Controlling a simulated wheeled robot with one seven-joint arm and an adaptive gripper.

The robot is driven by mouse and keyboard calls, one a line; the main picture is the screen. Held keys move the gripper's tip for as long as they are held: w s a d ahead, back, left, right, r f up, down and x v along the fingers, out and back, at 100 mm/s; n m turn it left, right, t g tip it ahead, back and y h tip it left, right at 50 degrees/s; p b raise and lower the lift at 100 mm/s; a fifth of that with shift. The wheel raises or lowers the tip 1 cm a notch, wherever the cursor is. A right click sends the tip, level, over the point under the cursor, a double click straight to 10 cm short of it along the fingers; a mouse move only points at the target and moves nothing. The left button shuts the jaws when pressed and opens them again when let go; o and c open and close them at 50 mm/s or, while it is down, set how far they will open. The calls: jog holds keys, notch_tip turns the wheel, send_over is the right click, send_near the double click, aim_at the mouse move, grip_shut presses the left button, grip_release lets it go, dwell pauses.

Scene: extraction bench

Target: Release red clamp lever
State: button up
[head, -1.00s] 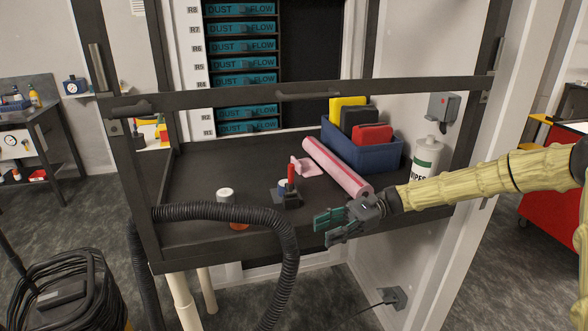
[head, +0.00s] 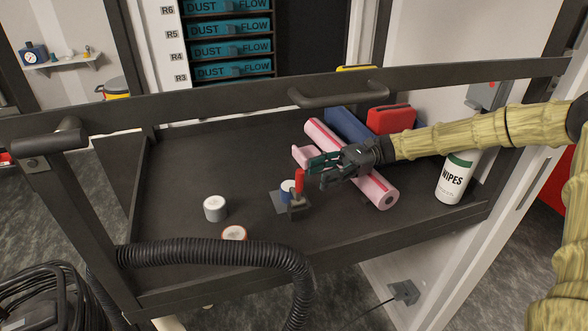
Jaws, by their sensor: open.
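The red clamp lever (head: 299,182) stands upright on a small dark clamp (head: 298,206) on the black bench tray. A small blue and white piece (head: 287,188) sits just left of it, at the clamp. My gripper (head: 314,172) is open, its teal-padded fingers pointing left. In the picture its fingertips are just right of the lever's top; I cannot tell whether they touch it. Nothing shows between the fingers. The gripper covers part of a pink roll behind it.
The pink roll (head: 375,187) lies behind and right of the clamp, with a pink piece (head: 305,155) beside it. A wipes canister (head: 455,180) stands right. A silver-topped jar (head: 215,208) is left. A dark crossbar (head: 230,98) spans the bench, and a black hose (head: 215,250) crosses its front edge.

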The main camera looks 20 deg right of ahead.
aim_at(300, 191)
jog(key=p+x, duration=0.2)
jog(key=x, duration=0.3)
jog(key=shift+s+a+r, duration=0.1)
jog(key=shift+a, duration=0.2)
jog(key=shift+s+a+r+p, duration=0.2)
jog(key=shift+s+a+p, duration=0.2)
jog(key=shift+s+a, duration=0.25)
jog(key=shift+w+a+f, duration=0.1)
jog(key=shift+a, duration=0.05)
jog(key=shift+w+f, duration=0.1)
jog(key=shift+w, duration=0.1)
jog(key=shift+s, duration=0.15)
grip_shut()
